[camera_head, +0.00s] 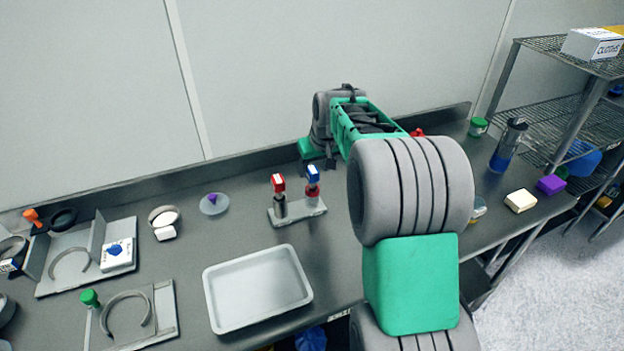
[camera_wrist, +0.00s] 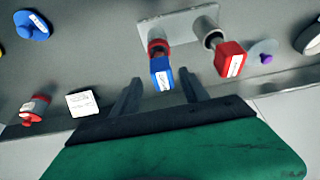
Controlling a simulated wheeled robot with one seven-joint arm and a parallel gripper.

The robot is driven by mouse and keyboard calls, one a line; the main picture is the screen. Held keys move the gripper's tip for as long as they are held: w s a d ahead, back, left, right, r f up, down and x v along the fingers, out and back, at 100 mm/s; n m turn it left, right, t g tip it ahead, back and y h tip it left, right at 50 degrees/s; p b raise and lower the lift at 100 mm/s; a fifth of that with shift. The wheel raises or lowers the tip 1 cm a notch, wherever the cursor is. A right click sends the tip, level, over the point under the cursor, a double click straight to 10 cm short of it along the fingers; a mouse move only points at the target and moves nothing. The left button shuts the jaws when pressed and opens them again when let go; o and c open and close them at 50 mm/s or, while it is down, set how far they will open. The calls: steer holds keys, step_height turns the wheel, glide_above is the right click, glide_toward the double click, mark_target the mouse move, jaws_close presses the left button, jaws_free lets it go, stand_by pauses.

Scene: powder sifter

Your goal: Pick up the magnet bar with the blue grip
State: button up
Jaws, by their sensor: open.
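The magnet bar with the blue grip (camera_head: 313,175) stands upright in the right socket of a grey two-socket holder (camera_head: 316,209). Its blue grip (camera_wrist: 162,77) has a white label, with a red collar below. A magnet bar with a red grip (camera_head: 279,184) stands in the left socket; in the wrist view its red grip (camera_wrist: 231,60) is right of the blue one. My gripper (camera_wrist: 159,79) is open and empty. In the wrist view the blue grip appears between its fingertips, with gaps either side; I cannot tell the depth. The fingers are hidden in the head view.
A grey tray (camera_head: 211,291) lies in front of the holder. A clear disc with a purple knob (camera_head: 213,206) is to its left. In the wrist view a white box (camera_wrist: 86,102) and a red-lidded jar (camera_wrist: 36,108) are left of my fingers.

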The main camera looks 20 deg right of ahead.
mark_target(312, 188)
steer(key=x, duration=0.2)
steer(key=p+x, duration=0.1)
steer(key=x, duration=0.2)
steer(key=shift+s+a, duration=0.1)
steer(key=shift+a, duration=0.1)
jaws_close()
steer(key=shift+r, duration=0.1)
stand_by(0.4)
